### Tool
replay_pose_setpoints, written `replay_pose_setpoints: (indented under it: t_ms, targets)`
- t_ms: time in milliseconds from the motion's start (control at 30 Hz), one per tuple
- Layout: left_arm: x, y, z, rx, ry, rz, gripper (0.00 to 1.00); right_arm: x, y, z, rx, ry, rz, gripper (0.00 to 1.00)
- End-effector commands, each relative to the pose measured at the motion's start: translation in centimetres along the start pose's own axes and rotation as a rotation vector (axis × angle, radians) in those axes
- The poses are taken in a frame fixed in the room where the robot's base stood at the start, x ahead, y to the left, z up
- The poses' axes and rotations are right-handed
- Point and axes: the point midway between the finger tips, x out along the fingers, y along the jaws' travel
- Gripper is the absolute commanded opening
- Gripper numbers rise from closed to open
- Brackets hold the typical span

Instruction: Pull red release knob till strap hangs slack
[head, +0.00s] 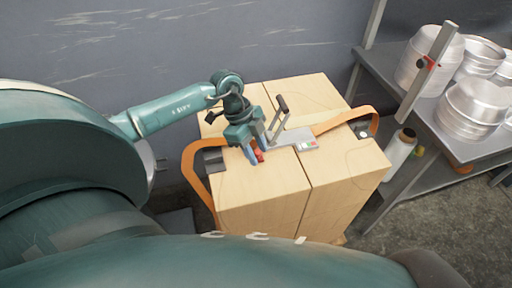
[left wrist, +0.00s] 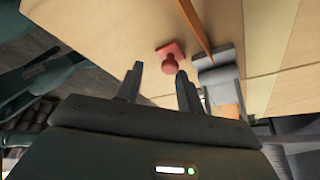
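The red release knob (left wrist: 170,63) has a round head on a square base on the pale wooden surface. My left gripper (left wrist: 158,74) is open, its fingertips pointing at the knob, which shows just beyond them and nearer the right finger. I cannot tell whether they touch it. In the head view my left gripper (head: 253,157) is over the top of the crates and partly hides the red knob (head: 259,155). The orange strap (head: 330,124) runs across the top and bows outward at the left side. A grey tensioner with an upright lever (head: 281,104) sits beside the gripper. My right gripper is out of view.
Two pale wooden crates (head: 345,165) stand side by side. A metal shelf (head: 390,70) with several shiny pans (head: 470,105) is at the right. Grey wall lies behind.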

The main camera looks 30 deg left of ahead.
Motion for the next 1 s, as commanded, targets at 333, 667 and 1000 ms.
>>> replay_pose_setpoints:
  t_ms: [333,667,1000]
  targets:
    - [-0.4,0.0,0.0,0.0,-0.001,-0.002,0.41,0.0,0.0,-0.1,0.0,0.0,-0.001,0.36]
    - [-6.7,-0.1,0.1,0.001,-0.003,-0.005,0.41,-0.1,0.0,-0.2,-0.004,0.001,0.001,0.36]
    - [-12.4,0.0,0.0,0.0,-0.001,-0.001,0.41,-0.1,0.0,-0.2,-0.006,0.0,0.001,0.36]
